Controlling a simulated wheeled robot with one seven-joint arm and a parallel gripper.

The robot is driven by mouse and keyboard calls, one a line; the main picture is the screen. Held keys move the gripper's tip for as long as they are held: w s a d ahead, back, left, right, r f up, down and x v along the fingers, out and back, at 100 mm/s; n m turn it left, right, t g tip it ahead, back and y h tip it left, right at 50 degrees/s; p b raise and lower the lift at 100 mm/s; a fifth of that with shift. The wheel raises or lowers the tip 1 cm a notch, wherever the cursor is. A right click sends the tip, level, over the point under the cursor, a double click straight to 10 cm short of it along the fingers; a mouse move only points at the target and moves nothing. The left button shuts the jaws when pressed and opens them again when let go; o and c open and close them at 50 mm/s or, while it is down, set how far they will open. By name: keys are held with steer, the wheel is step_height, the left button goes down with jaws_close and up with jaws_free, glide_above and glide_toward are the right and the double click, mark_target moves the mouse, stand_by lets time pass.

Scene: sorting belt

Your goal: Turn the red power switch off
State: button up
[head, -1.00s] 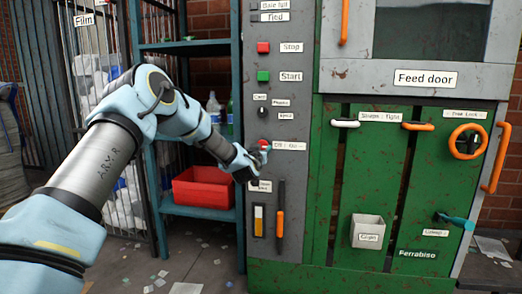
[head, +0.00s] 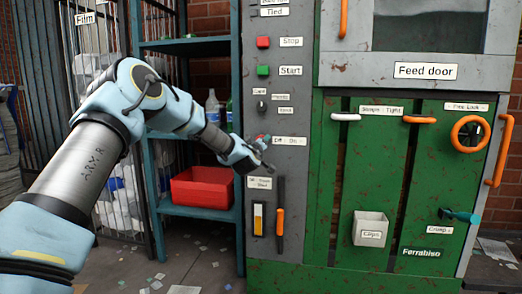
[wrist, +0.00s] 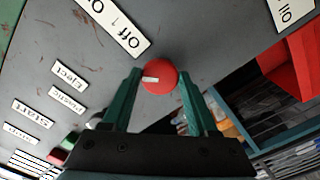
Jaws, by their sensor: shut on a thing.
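The red power switch (wrist: 160,78) is a round knob with a white pointer mark on the grey panel. In the wrist view it sits between the two green fingertips of my gripper (wrist: 160,68), which is shut on it. The pointer mark lies toward the left finger. The "Off / On" label (wrist: 115,25) is beside the knob, partly cut off by the frame edge. In the head view my gripper (head: 264,153) is at the panel and partly covers the knob, left of its label (head: 289,140).
On the same panel are a red Stop button (head: 263,42), a green Start button (head: 263,71), a small black selector (head: 262,107) and an orange-handled lever (head: 280,222) below. A shelf with a red bin (head: 203,188) stands left. Green machine doors (head: 330,190) are right.

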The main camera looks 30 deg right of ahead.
steer(key=n+b, duration=0.5)
steer(key=n, duration=0.4)
steer(key=shift+b, duration=0.35)
steer(key=shift+n, duration=0.3)
steer(key=o, duration=1.4)
steer(key=shift+r, duration=0.1)
steer(key=shift+c, duration=0.2)
steer(key=v, duration=1)
steer(key=shift+s+a+p, duration=0.3)
steer(key=shift+p, duration=0.1)
